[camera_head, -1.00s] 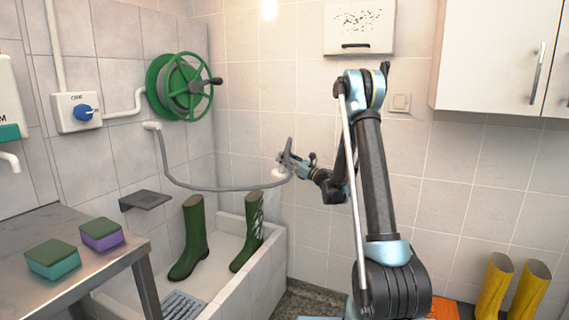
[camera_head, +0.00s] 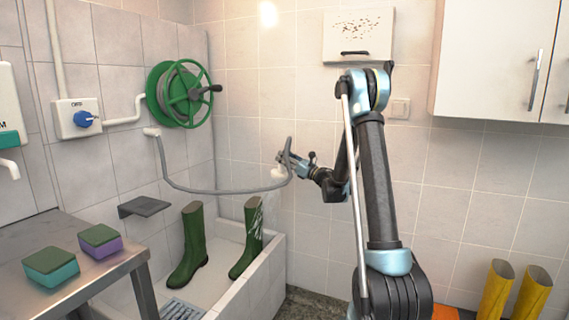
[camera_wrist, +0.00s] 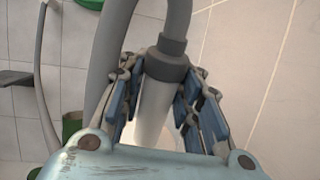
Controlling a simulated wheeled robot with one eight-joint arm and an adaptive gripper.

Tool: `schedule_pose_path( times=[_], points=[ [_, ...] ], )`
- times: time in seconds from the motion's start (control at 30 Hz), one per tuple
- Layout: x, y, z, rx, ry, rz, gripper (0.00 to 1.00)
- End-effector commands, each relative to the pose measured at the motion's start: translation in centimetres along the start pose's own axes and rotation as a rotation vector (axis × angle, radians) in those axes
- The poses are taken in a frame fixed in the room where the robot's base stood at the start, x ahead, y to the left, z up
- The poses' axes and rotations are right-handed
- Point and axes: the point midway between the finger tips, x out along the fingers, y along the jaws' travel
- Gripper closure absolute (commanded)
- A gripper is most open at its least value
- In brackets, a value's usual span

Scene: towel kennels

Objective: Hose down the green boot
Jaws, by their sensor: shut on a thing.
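Two green boots stand upright in a white-walled basin (camera_head: 262,288). The left boot (camera_head: 190,250) looks plain green. The right boot (camera_head: 246,250) has pale marks on its upper shaft. My gripper (camera_head: 284,163) is shut on the hose's spray head (camera_head: 278,172), above and to the right of the boots, not touching them. The wrist view shows the fingers on both sides of its pale handle (camera_wrist: 157,105). The grey hose (camera_head: 215,190) sags from a wall fitting to my gripper. I cannot make out a water jet.
A green hose reel (camera_head: 187,94) and a box with a blue knob (camera_head: 84,118) are on the wall. A metal table (camera_head: 75,295) with two sponges stands at left. Yellow boots (camera_head: 528,292) stand at right. A small shelf (camera_head: 144,206) juts out over the basin.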

Motion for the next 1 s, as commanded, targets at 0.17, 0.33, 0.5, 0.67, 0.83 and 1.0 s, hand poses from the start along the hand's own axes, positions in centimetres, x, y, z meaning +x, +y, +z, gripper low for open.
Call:
schedule_pose_path(
  times=[0.17, 0.33, 0.5, 0.67, 0.83, 1.0],
  points=[
    [0.2, 0.1, 0.6, 0.000, -0.001, 0.000, 1.00],
    [0.4, 0.1, 1.2, 0.001, -0.001, 0.000, 1.00],
    [0.6, 0.1, 1.7, 0.001, -0.001, 0.001, 1.00],
    [0.5, 0.8, 1.7, 0.001, -0.001, 0.001, 1.00],
    [0.4, 1.3, 1.6, 0.001, 0.000, 0.001, 1.00],
    [0.3, 1.9, 1.6, 0.001, -0.001, 0.001, 1.00]
  ],
)
